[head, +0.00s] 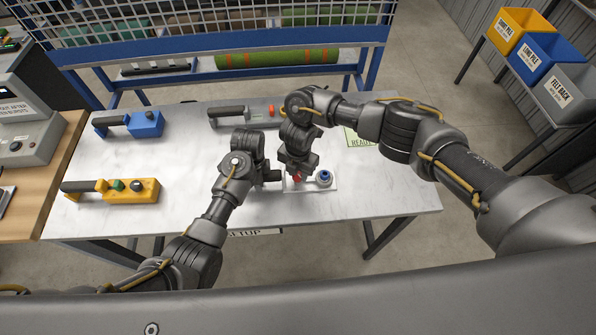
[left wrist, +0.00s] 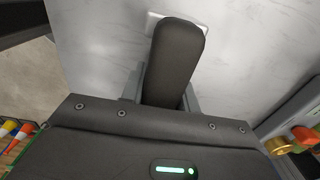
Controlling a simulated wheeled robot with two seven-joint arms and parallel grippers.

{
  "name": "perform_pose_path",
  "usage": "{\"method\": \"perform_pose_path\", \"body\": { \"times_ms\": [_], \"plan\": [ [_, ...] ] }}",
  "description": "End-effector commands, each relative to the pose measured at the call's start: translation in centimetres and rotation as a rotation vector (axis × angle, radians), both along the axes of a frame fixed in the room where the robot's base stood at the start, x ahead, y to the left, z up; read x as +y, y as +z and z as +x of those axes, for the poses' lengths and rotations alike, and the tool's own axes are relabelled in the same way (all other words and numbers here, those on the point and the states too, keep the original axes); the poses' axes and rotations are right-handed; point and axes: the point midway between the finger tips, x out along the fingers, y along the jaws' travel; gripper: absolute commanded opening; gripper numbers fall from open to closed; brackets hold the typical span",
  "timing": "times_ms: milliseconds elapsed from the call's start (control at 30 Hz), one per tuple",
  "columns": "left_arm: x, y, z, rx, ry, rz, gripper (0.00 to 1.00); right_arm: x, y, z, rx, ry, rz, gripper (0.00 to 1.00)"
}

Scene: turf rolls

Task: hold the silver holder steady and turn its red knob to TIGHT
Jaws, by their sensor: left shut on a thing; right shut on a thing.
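The silver holder (head: 308,187) lies near the table's front edge, with a pale plate and a blue-and-white round part (head: 323,177) at its right end. Its red knob (head: 297,178) shows just under my right gripper (head: 298,174), which is shut on it from above. My left gripper (head: 272,177) is at the holder's left end. In the left wrist view a dark rounded handle (left wrist: 175,55) sits between my left gripper's fingers (left wrist: 163,88), which are shut on it. The knob's pointer and any TIGHT mark are hidden.
A blue holder (head: 146,124) and a yellow holder (head: 145,190) lie at the table's left. A grey holder with an orange knob (head: 270,110) lies behind my grippers. A green READY sign (head: 360,138) is at right. The table's right side (head: 395,185) is clear.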

Motion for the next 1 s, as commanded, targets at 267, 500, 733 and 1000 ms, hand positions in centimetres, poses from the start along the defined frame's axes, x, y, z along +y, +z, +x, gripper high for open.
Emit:
{"method": "perform_pose_path", "body": {
  "times_ms": [267, 500, 733, 1000],
  "plan": [
    [0.14, -0.46, -0.39, 0.011, 0.0, 0.004, 0.0, -0.07, 0.07, 0.16, -0.003, -0.255, 0.002, 0.09],
    [0.14, -0.47, -0.4, 0.011, 0.0, 0.004, 0.0, -0.12, 0.04, 0.13, -0.003, -0.431, 0.001, 0.09],
    [0.16, -0.48, -0.41, 0.012, 0.0, 0.004, 0.0, -0.12, 0.07, 0.15, -0.004, -0.54, 0.002, 0.09],
    [0.17, -0.48, -0.41, 0.012, 0.0, 0.004, 0.0, -0.13, 0.1, 0.16, -0.005, -0.592, 0.002, 0.09]
  ]
}}
